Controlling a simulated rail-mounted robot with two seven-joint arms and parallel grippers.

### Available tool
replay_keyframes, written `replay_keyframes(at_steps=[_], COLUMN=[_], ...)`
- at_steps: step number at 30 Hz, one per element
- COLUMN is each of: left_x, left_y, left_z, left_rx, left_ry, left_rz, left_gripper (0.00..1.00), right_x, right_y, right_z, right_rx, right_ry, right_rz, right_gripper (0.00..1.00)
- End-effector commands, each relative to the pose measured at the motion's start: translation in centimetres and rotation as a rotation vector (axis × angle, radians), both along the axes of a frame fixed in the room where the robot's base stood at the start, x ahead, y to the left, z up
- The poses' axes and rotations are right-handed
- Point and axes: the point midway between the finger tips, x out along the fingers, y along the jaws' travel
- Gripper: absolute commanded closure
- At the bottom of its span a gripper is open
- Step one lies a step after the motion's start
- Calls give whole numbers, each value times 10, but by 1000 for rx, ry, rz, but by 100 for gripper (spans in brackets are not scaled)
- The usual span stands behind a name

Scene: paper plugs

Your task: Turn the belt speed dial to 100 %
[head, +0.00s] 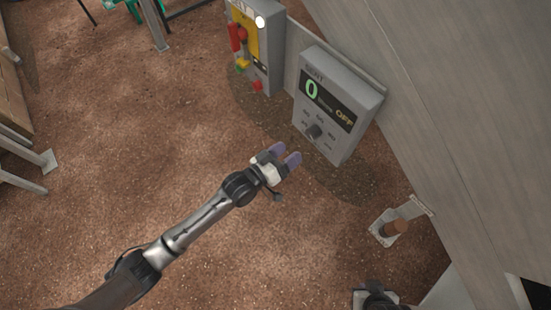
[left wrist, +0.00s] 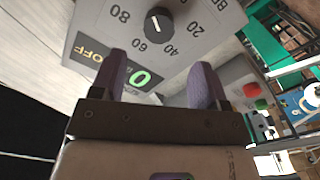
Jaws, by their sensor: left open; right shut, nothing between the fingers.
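The grey control box (head: 345,88) has a dark display showing a green 0 and the word OFF. The round black dial (head: 314,131) is on its face below the display, with printed marks around it. In the left wrist view the box is upside down, and the dial (left wrist: 158,21) has a white pointer line and the marks 20, 40, 60 and 80 around it. My left gripper (head: 285,157) is open and empty, its purple fingers apart. It is in front of the dial, below it in the head view, and not touching it.
A second panel (head: 261,45) with yellow, red and green parts stands left of the box. A large grey wall (head: 430,80) runs behind the box. The brown floor (head: 130,150) at left is mostly clear.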

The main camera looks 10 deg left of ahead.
Motion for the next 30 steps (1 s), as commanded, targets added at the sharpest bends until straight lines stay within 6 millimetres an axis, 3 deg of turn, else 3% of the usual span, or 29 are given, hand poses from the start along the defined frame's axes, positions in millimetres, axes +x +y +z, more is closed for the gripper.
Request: replay_keyframes(at_steps=[3, 10, 30], left_x=[-16, -30, -33], left_y=[11, 23, 25], left_z=[0, 0, 0], left_rx=[2, 1, 0], left_ry=[2, -1, 0], left_rz=[-1, 0, -1], left_gripper=[32, 32, 32], right_x=[0, 0, 0], right_y=[1, 2, 1], right_z=[3, 5, 5], right_rx=[3, 8, 4], right_ry=[-1, 0, 0], right_rz=[-2, -6, -3], right_gripper=[100, 100, 100])
